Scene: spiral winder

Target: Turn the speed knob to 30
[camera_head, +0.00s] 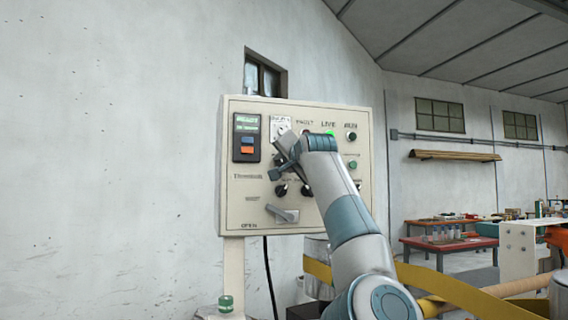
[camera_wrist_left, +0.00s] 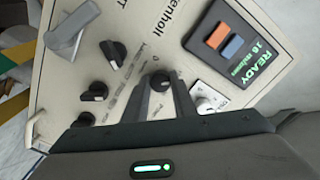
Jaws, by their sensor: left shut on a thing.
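The cream control panel (camera_head: 243,190) stands upright against the wall and also shows, turned around, in the left wrist view (camera_wrist_left: 135,30). My left gripper (camera_head: 284,158) is at the panel's upper middle, its fingers shut around a small dark round knob (camera_wrist_left: 160,81). The gripper hides that knob in the head view. The knob's scale and label are too small or covered to read, so its setting cannot be told. The display (camera_wrist_left: 247,62) shows READY in green with a smaller line that seems to start with 10. My right gripper is not in view.
Near the held knob are other black knobs (camera_wrist_left: 114,53), (camera_wrist_left: 95,92), a grey lever switch (camera_wrist_left: 70,30), a white-plated switch (camera_wrist_left: 208,98), and blue and orange buttons (camera_wrist_left: 230,47). A yellow band (camera_head: 470,300) runs below right. Red tables (camera_head: 450,244) stand farther back.

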